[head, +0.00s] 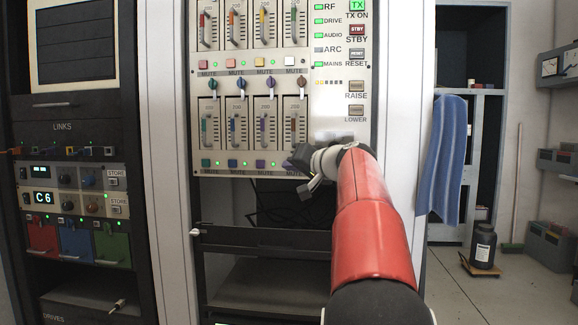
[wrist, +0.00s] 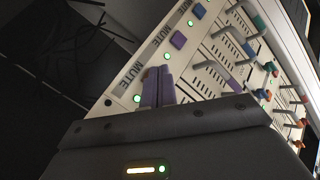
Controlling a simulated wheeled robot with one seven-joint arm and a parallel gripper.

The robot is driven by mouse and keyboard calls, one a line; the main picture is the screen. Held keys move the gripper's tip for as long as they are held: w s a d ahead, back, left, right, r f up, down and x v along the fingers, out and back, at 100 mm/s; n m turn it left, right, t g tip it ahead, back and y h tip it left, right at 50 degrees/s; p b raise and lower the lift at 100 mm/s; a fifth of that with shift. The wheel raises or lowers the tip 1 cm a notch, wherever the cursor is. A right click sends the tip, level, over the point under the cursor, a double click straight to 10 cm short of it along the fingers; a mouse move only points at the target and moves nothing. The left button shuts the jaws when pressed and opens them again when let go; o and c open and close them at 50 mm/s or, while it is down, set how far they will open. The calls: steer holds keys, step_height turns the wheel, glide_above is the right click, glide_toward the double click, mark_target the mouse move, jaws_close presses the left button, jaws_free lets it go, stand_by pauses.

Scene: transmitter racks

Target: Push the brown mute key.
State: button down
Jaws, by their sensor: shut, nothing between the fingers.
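The brown mute key (wrist: 145,74) is on the sloping panel in the wrist view, mostly hidden by my fingertips. My gripper (wrist: 158,84) is shut and empty, with its fingertips right at this key; I cannot tell whether they touch it. In the head view my gripper (head: 291,164) is in front of the right end of the lower mute row and hides the brown key there. A green light (wrist: 137,98) shows beside the key in the wrist view.
The purple mute key (head: 259,164) and blue mute key (head: 232,163) are to the left in the same row. Faders (head: 292,130) stand above the row. An open dark bay and shelf (head: 262,238) lie below. A blue cloth (head: 443,158) hangs at right.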

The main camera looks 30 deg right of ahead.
steer(key=shift+w+d, duration=0.15)
steer(key=shift+w, duration=0.1)
stand_by(0.4)
steer(key=shift+s+a+b, duration=0.25)
steer(key=shift+s+b, duration=0.1)
steer(key=shift+s, duration=0.05)
steer(key=shift+s+a, duration=0.1)
steer(key=s+a+b, duration=0.2)
steer(key=s, duration=0.1)
steer(key=s+a+b, duration=0.1)
steer(key=shift+s+a+b, duration=0.1)
steer(key=shift+s+b, duration=0.25)
steer(key=shift+s, duration=0.05)
stand_by(0.6)
